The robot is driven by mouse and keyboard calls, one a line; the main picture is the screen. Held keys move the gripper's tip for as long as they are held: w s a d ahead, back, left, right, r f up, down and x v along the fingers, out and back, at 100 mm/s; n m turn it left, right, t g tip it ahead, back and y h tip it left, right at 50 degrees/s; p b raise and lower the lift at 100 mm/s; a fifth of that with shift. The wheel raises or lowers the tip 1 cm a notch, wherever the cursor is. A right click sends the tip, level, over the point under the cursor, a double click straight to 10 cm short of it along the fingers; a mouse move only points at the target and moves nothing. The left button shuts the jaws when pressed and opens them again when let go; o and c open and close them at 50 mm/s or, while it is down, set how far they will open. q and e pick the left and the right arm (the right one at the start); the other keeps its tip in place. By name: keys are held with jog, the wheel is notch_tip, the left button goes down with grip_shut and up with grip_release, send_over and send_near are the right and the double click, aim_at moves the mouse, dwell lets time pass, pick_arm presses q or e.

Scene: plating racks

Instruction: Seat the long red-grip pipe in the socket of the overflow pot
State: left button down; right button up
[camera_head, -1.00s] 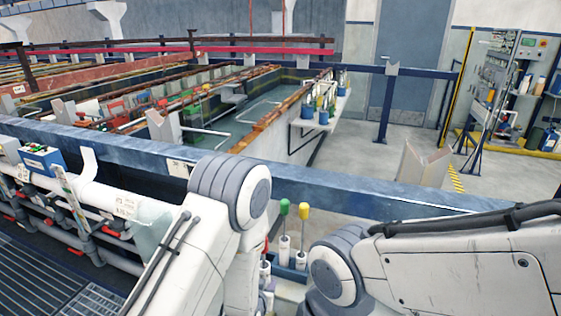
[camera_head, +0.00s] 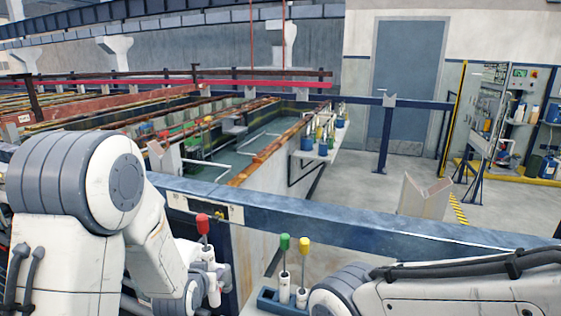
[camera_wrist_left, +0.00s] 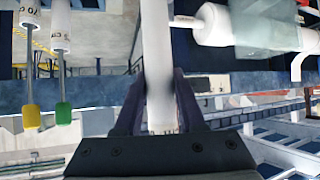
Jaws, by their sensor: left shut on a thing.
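The long red-grip pipe (camera_head: 209,265) shows in the head view left of centre, upright, with a red grip (camera_head: 203,225) above a white body. My left gripper (camera_wrist_left: 158,100) is shut on its white body, which stands between the two fingers in the left wrist view (camera_wrist_left: 157,55). In the head view my arm partly hides the gripper and the pipe's lower end. Blue pots (camera_head: 308,141) stand on a white shelf beside the tank; I cannot tell which is the overflow pot, and no socket is clear. My right arm is at the lower right, its gripper out of frame.
A blue rack (camera_head: 268,299) holds a green-grip pipe (camera_head: 284,270) and a yellow-grip pipe (camera_head: 303,268) right of the held pipe. A blue rail (camera_head: 350,232) crosses between me and the tank.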

pick_arm(q)
jog(key=shift+a+r, duration=0.2)
jog(key=shift+a, duration=0.1)
jog(key=shift+r, duration=0.1)
